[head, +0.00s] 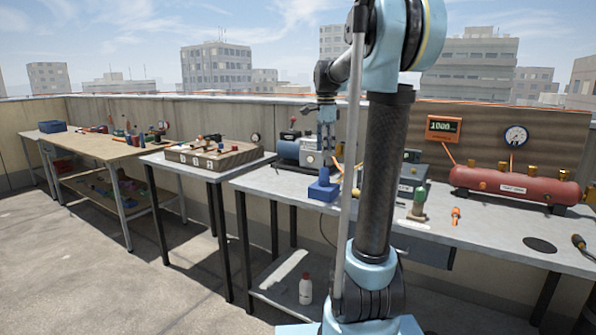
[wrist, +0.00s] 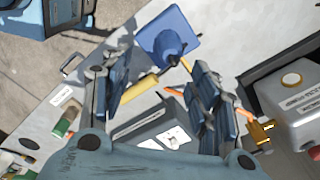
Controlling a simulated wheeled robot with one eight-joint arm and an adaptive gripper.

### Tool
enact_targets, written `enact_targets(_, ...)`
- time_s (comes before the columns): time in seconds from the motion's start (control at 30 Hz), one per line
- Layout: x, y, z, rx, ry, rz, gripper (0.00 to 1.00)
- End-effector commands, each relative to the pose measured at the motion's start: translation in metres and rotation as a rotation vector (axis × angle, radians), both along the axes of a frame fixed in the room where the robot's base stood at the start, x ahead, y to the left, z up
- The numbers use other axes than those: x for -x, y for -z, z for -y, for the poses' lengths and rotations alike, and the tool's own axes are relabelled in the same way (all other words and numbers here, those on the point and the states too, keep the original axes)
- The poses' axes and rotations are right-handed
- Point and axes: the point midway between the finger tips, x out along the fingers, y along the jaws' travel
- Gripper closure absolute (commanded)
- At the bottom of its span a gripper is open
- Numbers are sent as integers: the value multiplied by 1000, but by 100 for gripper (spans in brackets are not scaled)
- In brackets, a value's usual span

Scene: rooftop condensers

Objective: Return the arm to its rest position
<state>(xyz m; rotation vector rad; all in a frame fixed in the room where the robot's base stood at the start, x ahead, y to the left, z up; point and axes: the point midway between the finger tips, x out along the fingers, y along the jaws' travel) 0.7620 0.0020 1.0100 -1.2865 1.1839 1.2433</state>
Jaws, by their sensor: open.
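My arm rises in the middle of the head view and bends over at the top. My gripper (head: 326,143) hangs pointing down above the right-hand workbench (head: 500,236), over a blue block-like stand (head: 323,189). In the wrist view my gripper (wrist: 160,85) has its two fingers spread wide apart with nothing between them. The blue stand (wrist: 168,38) shows beyond the fingertips, with a yellow-handled tool (wrist: 140,88) beside it. Part of the bench behind my arm is hidden.
A red tank (head: 515,186) stands at the right of the bench, below a gauge (head: 516,136) and a display (head: 443,128). A grey machine (head: 312,153) stands near my gripper. A wooden tray (head: 212,154) sits on the middle table. Floor at the left is clear.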

Motion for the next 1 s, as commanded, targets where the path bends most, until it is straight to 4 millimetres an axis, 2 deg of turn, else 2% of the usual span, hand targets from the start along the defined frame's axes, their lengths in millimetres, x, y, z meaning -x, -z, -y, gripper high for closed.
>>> enact_targets(0.27, 78, 27, 1, 4, -297, 29, 44)
enact_targets(0.47, 132, 54, 2, 14, -525, 51, 44)
enact_targets(0.77, 210, 109, 2, 43, -867, 84, 44)
enact_targets(1.0, 266, 163, 3, 77, -1138, 105, 44)
